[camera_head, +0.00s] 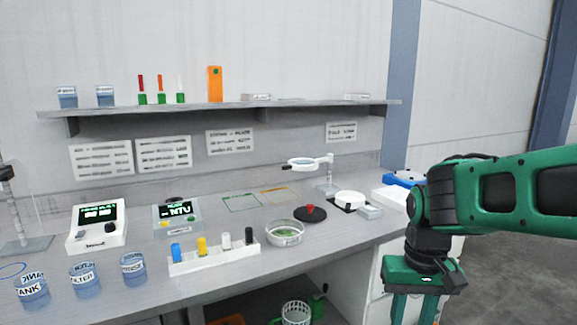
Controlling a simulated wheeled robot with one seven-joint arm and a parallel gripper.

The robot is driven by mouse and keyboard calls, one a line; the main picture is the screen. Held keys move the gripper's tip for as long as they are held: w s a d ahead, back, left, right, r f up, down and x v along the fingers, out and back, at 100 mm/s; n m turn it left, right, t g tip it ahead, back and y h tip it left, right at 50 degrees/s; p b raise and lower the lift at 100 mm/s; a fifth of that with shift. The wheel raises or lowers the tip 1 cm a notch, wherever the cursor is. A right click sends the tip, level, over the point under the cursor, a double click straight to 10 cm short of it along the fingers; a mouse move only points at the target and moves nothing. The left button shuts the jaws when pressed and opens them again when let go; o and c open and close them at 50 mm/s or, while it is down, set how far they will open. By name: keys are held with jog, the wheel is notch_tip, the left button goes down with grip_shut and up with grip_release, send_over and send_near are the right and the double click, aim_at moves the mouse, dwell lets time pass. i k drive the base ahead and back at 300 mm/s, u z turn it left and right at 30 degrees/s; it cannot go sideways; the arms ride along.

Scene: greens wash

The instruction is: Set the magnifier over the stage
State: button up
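The magnifier (304,163) is a white ring lens with a dark handle tip on its left side. It sits on an arm from an upright stand at the back right of the counter. A low white round piece on a black base (350,199) lies right of and below the stand; it looks like the stage, but I cannot tell for sure. The lens hangs left of this piece. My gripper (413,311) is at the lower right, pointing down, off the counter's right end. Its two green fingers are apart with nothing seen between them; their tips are cut off by the frame.
A dark disc with a red knob (310,213) and a glass dish with greens (285,232) stand below the lens. A white rack of coloured vials (214,257), two meters and several labelled cups fill the left. A shelf (220,109) runs above. A blue-and-white item (404,178) stands near my arm.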

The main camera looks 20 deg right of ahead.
aim_at(313, 163)
jog(key=z, duration=0.05)
jog(key=i, duration=1)
jog(key=u, duration=0.05)
